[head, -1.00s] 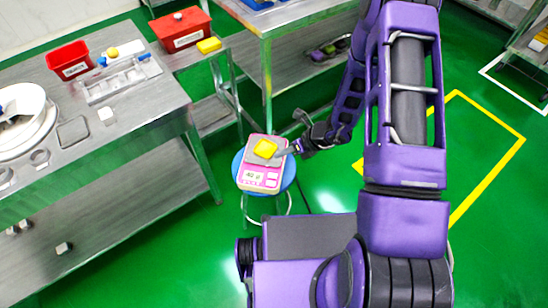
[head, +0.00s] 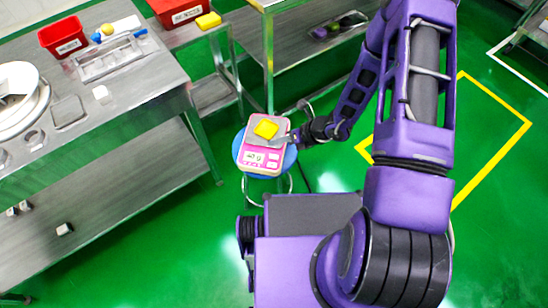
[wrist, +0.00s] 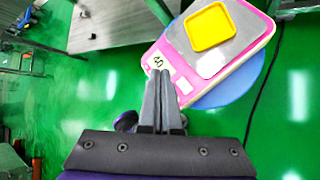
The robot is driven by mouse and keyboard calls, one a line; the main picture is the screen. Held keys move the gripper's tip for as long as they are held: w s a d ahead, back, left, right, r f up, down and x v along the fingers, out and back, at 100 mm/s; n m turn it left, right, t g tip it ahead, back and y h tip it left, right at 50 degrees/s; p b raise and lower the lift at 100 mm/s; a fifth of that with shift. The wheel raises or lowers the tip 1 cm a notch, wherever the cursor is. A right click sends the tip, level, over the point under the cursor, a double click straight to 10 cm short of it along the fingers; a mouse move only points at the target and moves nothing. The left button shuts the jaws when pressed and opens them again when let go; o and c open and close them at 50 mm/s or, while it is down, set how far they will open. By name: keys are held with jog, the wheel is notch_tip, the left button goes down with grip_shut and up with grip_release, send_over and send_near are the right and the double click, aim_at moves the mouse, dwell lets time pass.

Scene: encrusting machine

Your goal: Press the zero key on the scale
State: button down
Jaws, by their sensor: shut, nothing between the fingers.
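The pink scale (head: 245,161) stands on a round blue stool (head: 291,160). A yellow square dish (head: 266,129) sits on its grey plate. The scale's front panel has a lit display (head: 255,157) and pale keys (head: 272,161); their labels are too small to read. My gripper (head: 280,141) reaches in from the right, over the scale. In the wrist view my gripper (wrist: 160,73) is shut and empty, its fingertips over the front panel by the display (wrist: 158,62). A white key (wrist: 183,87) shows just right of the fingers. Whether the fingertips touch the panel, I cannot tell.
A steel table (head: 150,108) with a red bin (head: 63,37) and trays stands at the left. Another steel table (head: 262,5) stands behind the scale. The green floor (head: 150,250) in front of the left table is clear.

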aim_at(277, 158)
notch_tip(277, 158, down, 6)
jog(key=b, duration=0.4)
jog(key=shift+f, duration=0.15)
jog(key=shift+f, duration=0.1)
dwell(1.6)
jog(key=shift+f, duration=0.3)
jog(key=shift+f, duration=0.3)
dwell(0.8)
jog(key=shift+r+p, duration=0.3)
jog(key=shift+r, duration=0.45)
jog(key=shift+r+p, duration=1.75)
jog(key=shift+r, duration=0.75)
